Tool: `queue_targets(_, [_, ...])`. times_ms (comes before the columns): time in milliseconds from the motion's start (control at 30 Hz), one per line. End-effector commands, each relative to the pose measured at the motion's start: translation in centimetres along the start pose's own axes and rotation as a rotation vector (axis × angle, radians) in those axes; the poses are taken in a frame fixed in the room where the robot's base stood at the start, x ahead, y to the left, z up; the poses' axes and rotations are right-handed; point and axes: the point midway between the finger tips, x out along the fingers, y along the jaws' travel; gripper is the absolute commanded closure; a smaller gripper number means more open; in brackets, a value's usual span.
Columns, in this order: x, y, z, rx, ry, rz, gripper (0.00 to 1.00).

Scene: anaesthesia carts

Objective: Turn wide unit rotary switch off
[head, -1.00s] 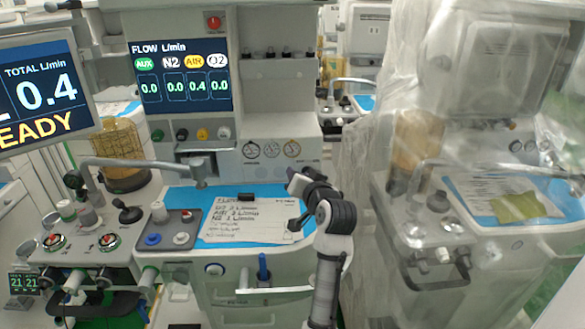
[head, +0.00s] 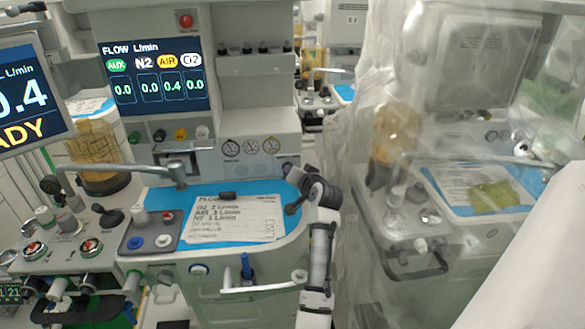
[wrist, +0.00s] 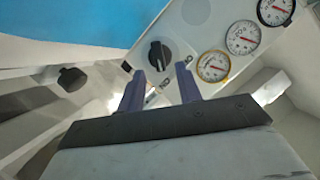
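In the wrist view a black rotary switch (wrist: 158,55) with a pale pointer mark sits on a white panel, beside a row of round gauges. My gripper (wrist: 160,69) is open and empty. Its two purple-grey fingertips point toward the switch, one on each side of its line. They appear short of the knob; contact cannot be confirmed. In the head view my arm (head: 320,245) reaches up to the right side of the middle unit (head: 258,123), near its gauges (head: 252,146). The switch cannot be made out there, and my arm's end may hide it.
A worktop with a blue mat (head: 160,200) and a paper sheet (head: 235,218) lies left of my arm. A metal jointed arm (head: 130,170) crosses above it. A plastic-draped unit (head: 460,130) stands at right. A white surface (head: 535,265) fills the lower right corner.

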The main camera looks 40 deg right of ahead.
Motion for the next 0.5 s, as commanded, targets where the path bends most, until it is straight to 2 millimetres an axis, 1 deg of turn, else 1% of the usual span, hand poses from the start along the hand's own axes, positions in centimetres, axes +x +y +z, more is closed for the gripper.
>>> queue_targets(33, [0.7,-0.1,-0.1,0.001,-0.002,0.0,0.65])
queue_targets(100, [1.5,-0.1,-0.1,0.001,-0.002,-0.001,0.65])
queue_targets(200, [2.2,-0.1,0.0,0.0,-0.002,0.0,0.65])
queue_targets(333, [2.7,0.0,0.0,0.0,0.0,0.0,0.65])
queue_targets(500, [2.8,0.0,0.0,0.0,0.0,0.0,0.65])
